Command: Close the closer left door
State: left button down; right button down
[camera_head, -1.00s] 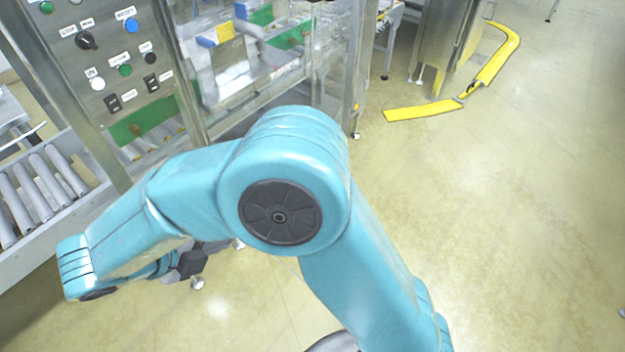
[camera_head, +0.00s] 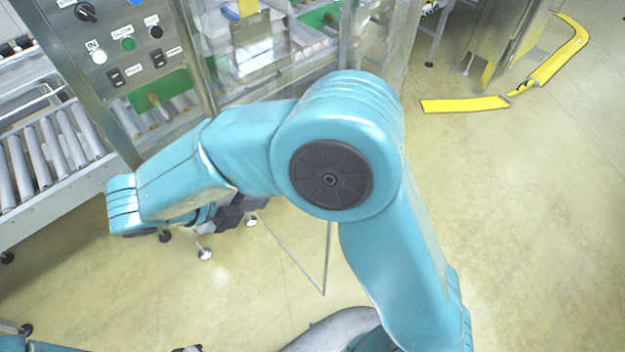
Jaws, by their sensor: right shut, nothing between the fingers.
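A clear door (camera_head: 326,262) with a thin metal edge stands swung out from the machine. Its lower corner shows below my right arm, and the arm hides much of it. I cannot tell for sure that it is the closer left door. My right gripper (camera_head: 238,212) is dark, shut and empty, partly hidden behind my wrist. It is left of the door's lower corner; contact cannot be seen. A dark bit at the bottom edge may be my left gripper (camera_head: 188,349); its jaws cannot be read.
A control panel (camera_head: 130,50) with knobs and labelled buttons is at upper left, with a roller conveyor (camera_head: 45,150) beside it. A yellow floor guard (camera_head: 465,104) lies by a steel cabinet (camera_head: 500,40) at upper right. The floor at right is clear.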

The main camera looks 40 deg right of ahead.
jog(key=d+r+p+x, duration=0.1)
jog(key=x, duration=1.1)
jog(key=shift+d+r, duration=0.15)
jog(key=shift+r, duration=0.05)
